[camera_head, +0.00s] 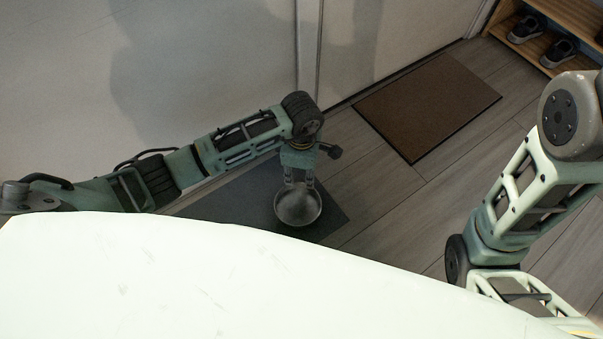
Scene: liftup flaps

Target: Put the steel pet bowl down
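The steel pet bowl (298,208) is round, grey and shiny, and shows right of centre over the dark grey mat. It looks about level. My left gripper (299,183) reaches down to the bowl's far rim, with its two fingers showing slightly apart at the rim. The fingertips are too small to tell whether they clamp the rim. I cannot tell whether the bowl rests on the mat or hangs just above it. My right arm shows at the right, but its gripper is not in view.
The dark grey mat (238,205) lies on the plank floor by a pale wall or door. A brown doormat (427,105) lies further right. A wooden shelf with dark shoes (560,50) stands at the top right. My own pale body hides the foreground.

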